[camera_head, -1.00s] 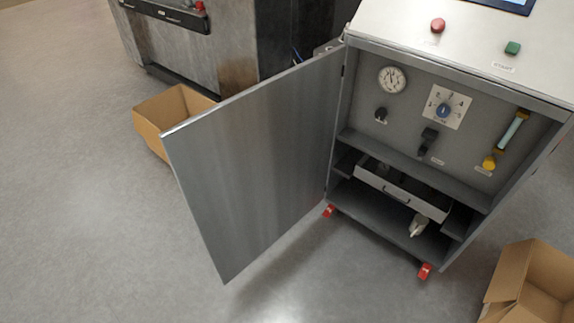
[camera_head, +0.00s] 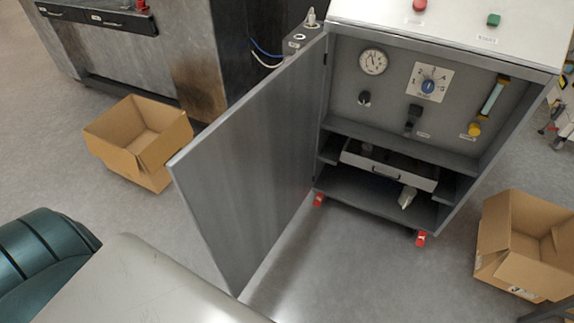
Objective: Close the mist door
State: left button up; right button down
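The mist door (camera_head: 250,160) is a tall grey metal panel hinged on the left side of the cabinet (camera_head: 393,78). It stands wide open, swung out towards me and to the left, so the cabinet's inside shows. Inside are a gauge, a dial, black knobs, a yellow-ended tube and a drawer on a lower shelf. Neither of my grippers shows in the view. Parts of my own body fill the lower left corner, close to the door's lower free edge in the picture; I cannot tell whether they touch.
An open cardboard box (camera_head: 140,138) sits on the floor left of the door. Another box (camera_head: 525,245) sits right of the cabinet. Floor in front of the cabinet is clear.

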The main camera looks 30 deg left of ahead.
aim_at(242, 181)
jog(key=k+j, duration=0.1)
jog(key=j, duration=0.35)
jog(key=k+j+z, duration=0.15)
jog(key=j, duration=0.7)
jog(key=k+j+z, duration=0.15)
jog(key=j, duration=0.25)
jog(key=k+j, duration=0.15)
jog(key=j, duration=0.25)
jog(key=k+j+z, duration=0.1)
jog(key=j, duration=0.3)
